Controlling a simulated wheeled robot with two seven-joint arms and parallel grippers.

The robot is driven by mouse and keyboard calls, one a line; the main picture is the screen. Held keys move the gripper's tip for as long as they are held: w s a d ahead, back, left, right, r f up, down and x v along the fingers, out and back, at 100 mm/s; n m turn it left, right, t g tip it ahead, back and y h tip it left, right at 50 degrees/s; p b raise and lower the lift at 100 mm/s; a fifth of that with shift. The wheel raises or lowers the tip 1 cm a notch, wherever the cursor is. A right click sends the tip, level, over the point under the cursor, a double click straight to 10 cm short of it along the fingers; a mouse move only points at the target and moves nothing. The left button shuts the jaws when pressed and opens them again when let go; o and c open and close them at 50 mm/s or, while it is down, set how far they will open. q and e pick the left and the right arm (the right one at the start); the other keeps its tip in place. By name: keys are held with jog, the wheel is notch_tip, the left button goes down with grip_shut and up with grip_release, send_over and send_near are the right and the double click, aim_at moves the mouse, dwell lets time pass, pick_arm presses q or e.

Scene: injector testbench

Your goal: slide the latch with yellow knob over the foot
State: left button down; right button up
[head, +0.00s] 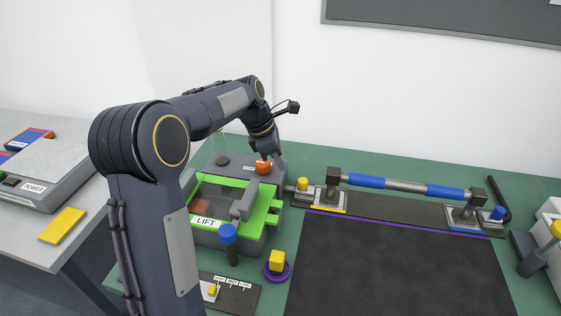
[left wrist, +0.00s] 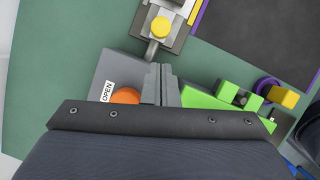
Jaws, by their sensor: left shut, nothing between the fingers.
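The latch's yellow knob (head: 303,184) stands just left of the near-left foot (head: 333,199) of the blue-and-grey rail, which has a yellow strip at its base. In the left wrist view the yellow knob (left wrist: 160,27) sits on a small grey slide, beside the foot (left wrist: 178,12) at the top. My left gripper (head: 281,160) is over the right back part of the green-framed tester, left of the knob. In the left wrist view its fingers (left wrist: 160,70) are together and empty, with tips a little short of the knob. My right gripper is not in view.
The tester has an orange button (head: 263,168), a green frame (head: 262,216) and a blue-topped lever (head: 228,233). A yellow block (head: 277,259) stands in a purple ring. The rail (head: 405,186) runs right to another foot with a blue knob (head: 497,213). The dark mat (head: 395,265) is clear.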

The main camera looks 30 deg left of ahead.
aim_at(306, 186)
pick_arm(q)
jog(key=x, duration=0.7)
jog(key=shift+f, duration=0.1)
